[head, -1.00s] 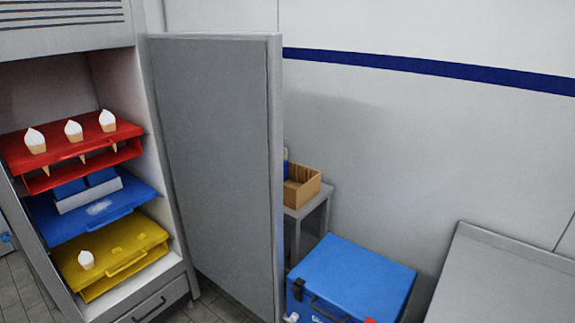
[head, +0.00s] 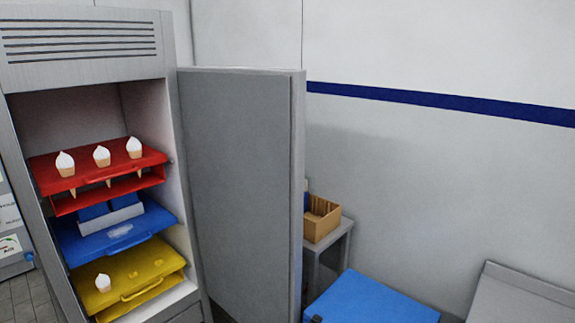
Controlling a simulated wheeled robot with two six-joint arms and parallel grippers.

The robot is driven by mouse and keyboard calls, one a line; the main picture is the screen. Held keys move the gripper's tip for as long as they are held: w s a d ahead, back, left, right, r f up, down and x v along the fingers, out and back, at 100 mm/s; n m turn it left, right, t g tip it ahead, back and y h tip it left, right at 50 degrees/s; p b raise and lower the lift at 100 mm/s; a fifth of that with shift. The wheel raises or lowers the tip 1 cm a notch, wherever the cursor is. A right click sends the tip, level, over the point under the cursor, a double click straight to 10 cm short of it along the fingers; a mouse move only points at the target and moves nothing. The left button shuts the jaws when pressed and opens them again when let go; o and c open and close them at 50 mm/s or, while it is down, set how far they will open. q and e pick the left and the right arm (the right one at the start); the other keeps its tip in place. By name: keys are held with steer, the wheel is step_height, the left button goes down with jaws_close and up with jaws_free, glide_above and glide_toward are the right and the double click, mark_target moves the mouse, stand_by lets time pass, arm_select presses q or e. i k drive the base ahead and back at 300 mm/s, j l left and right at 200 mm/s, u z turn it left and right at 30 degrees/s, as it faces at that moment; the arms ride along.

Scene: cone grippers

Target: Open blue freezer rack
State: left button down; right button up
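The blue freezer rack (head: 128,240) is the middle rack inside the open freezer at the left of the head view. It carries a white tray with blue boxes (head: 110,211) and has a handle along its front edge. The red rack (head: 108,172) is above it, with several ice cream cones in it, one of them the right-hand cone (head: 134,147). The yellow rack (head: 135,282) is below it, with one cone (head: 103,283) at its left. Neither of my grippers is in view.
The grey freezer door (head: 241,180) stands wide open to the right of the racks. A wooden box (head: 321,222) sits on a small grey table behind the door. A blue cooler (head: 372,299) is at the bottom centre, and a metal counter (head: 520,297) is at the bottom right.

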mark_target(113, 234)
steer(key=u, duration=1.35)
steer(key=i+z, duration=0.25)
steer(key=i, duration=0.3)
steer(key=i+j+z, duration=0.25)
steer(key=i, duration=0.25)
steer(key=l, duration=0.1)
